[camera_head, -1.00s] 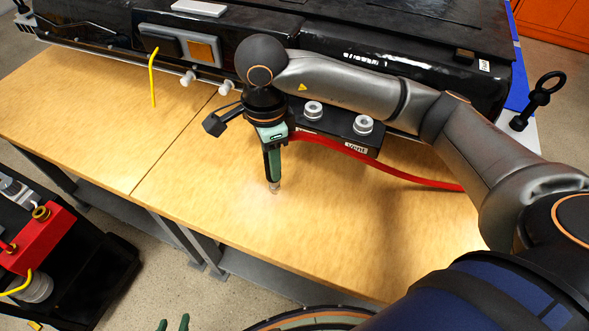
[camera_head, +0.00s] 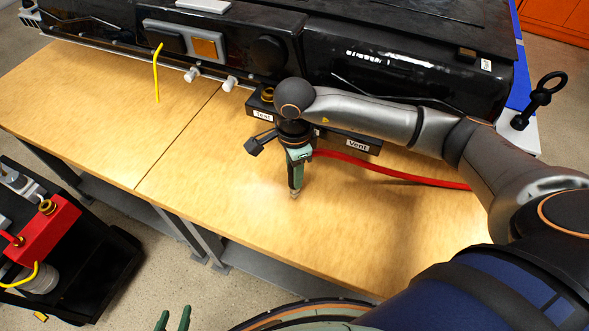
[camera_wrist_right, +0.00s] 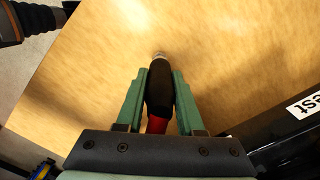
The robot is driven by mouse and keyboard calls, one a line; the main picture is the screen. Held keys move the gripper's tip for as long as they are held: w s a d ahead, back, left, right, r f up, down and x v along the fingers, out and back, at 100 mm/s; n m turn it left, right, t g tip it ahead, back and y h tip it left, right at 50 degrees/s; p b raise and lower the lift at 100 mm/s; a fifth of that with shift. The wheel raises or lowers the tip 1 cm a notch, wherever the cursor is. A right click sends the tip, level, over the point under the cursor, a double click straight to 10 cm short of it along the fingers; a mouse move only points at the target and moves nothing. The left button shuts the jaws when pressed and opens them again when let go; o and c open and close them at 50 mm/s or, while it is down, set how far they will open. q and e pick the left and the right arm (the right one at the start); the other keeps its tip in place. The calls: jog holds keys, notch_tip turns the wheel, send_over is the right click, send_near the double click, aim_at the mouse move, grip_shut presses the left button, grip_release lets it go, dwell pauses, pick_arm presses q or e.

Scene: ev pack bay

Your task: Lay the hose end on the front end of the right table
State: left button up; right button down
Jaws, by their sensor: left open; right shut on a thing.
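My right gripper (camera_head: 295,184) is shut on the hose end (camera_head: 294,193), above the right table (camera_head: 370,220). In the right wrist view the hose end (camera_wrist_right: 159,88) is a black grip with a metal tip, held between the green fingers (camera_wrist_right: 157,98). The tip points toward the table's front edge; whether it touches the wood I cannot tell. The red hose (camera_head: 400,176) runs off to the right behind my right arm. My left gripper (camera_head: 172,320) is open and empty at the bottom edge, below the table front, with only its fingertips showing.
A black block labelled Test and Vent (camera_head: 347,143) stands behind my right gripper, before the large black battery pack (camera_head: 400,65). A yellow hook (camera_head: 156,75) stands over the left table (camera_head: 90,110). A cart with a red box (camera_head: 40,232) is at lower left. The right table's front is clear.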

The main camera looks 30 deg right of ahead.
jog(key=shift+f, duration=0.15)
jog(key=c, duration=0.5)
grip_release()
jog(key=shift+r, duration=0.4)
notch_tip(320, 180, up, 12)
jog(key=shift+f+b, duration=0.2)
jog(key=shift+b, duration=0.2)
